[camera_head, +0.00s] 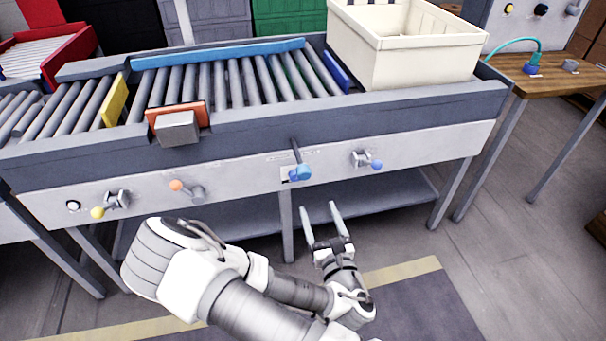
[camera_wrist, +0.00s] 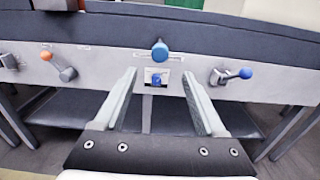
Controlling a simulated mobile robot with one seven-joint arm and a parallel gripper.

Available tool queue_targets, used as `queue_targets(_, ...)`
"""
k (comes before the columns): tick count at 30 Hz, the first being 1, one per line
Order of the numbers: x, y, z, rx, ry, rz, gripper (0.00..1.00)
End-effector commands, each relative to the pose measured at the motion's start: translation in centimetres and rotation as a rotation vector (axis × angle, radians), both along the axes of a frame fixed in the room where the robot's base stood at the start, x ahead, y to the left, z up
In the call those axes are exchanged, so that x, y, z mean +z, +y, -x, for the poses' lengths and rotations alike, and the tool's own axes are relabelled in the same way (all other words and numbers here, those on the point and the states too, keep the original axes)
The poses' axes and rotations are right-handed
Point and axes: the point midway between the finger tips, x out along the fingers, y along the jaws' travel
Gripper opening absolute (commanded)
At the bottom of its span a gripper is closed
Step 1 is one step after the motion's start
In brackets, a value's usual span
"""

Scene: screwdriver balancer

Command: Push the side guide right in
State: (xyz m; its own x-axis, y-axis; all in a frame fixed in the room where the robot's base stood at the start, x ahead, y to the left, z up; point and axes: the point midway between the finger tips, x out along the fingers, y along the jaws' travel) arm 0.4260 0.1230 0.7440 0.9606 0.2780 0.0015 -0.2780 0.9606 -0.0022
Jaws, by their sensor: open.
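A long blue bar (camera_head: 220,53), which looks like the side guide, lies along the far side of the roller conveyor (camera_head: 232,84). A blue round knob (camera_head: 300,173) on a dark rod sticks out from the conveyor's light front panel; it also shows in the wrist view (camera_wrist: 160,50). Behind and below it is a small white plate with a blue part (camera_wrist: 156,80). My gripper (camera_head: 320,208) is open and empty, in front of the panel and below the knob. In the wrist view the knob appears centred between and beyond the fingertips (camera_wrist: 159,72). Nothing touches the fingers.
A blue-tipped lever (camera_head: 375,165) is right of the knob; orange-tipped (camera_head: 177,186) and yellow-tipped (camera_head: 98,212) levers are left. An orange plate with a grey block (camera_head: 178,127) sits on the near rail. A cream bin (camera_head: 420,60) stands at the conveyor's right end. A shelf lies below.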

Motion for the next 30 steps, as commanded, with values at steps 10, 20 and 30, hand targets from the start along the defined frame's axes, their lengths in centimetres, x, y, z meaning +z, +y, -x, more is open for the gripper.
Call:
queue_targets(10, -0.5, 0.9, -3.0, -0.001, -0.002, -0.006, 0.72)
queue_targets(20, 0.2, 2.4, -8.5, -0.002, -0.001, -0.005, 0.72)
queue_targets(30, 0.0, 3.9, -13.7, -0.002, 0.001, -0.004, 0.72)
